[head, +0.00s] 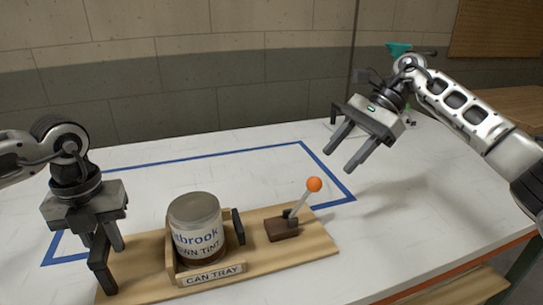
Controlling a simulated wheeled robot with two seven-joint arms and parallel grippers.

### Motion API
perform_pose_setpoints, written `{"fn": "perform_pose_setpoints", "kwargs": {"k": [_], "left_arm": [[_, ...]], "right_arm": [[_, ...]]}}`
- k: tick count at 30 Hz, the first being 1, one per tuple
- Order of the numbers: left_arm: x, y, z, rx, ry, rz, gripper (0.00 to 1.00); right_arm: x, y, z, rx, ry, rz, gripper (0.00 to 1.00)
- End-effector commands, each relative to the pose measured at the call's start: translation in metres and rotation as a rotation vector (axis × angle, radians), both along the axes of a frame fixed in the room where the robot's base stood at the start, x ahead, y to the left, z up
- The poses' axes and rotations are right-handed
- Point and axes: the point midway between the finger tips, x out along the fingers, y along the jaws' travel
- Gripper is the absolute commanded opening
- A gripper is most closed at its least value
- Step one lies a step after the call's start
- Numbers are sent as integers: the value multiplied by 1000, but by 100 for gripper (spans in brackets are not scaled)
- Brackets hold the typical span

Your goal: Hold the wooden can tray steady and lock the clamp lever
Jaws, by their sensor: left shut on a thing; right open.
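The wooden can tray (310,247) lies near the table's front edge. A can (197,236) with a grey lid stands upright in its holder, above a "CAN TRAY" label. The clamp lever (302,198) has an orange ball knob, stands on a dark brown block on the tray's right part, and tilts up to the right. My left gripper (108,262) points down and is shut on the tray's left end; its fingertips are partly hard to make out. My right gripper (340,155) is open and empty, above and to the right of the knob, apart from it.
Blue tape (215,157) outlines an area on the white table (430,220) behind the tray. The table right of the tray is clear. A teal object (397,48) shows behind my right arm. A wall stands behind the table.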

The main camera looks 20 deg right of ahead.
Motion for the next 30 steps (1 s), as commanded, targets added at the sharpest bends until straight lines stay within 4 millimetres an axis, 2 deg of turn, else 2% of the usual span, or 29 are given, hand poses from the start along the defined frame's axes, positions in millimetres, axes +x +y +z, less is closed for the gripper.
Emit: {"fn": "perform_pose_setpoints", "kwargs": {"k": [5, 6, 8, 16, 20, 23, 30], "left_arm": [[0, 1, 0, 1, 0, 1, 0], [0, 0, 0, 1, 0, 1, 35], [0, 0, 0, 1, 0, 1, 49], [0, 0, 1, 0, 0, 0, 49], [1, 0, 10, -1, -3, 1, 49], [1, 0, 26, -1, -3, 0, 49], [1, 0, 78, -1, -4, 1, 49]], "right_arm": [[0, 0, 0, 0, -1, 1, 48], [0, 0, 0, 0, -1, 1, 48], [0, 0, 0, 0, -1, 1, 48], [0, 0, 0, 0, 0, 0, 48], [0, 0, 0, 0, 0, 0, 48], [0, 0, 0, 0, 0, 0, 48], [0, 0, 0, 0, 0, 0, 48]]}}
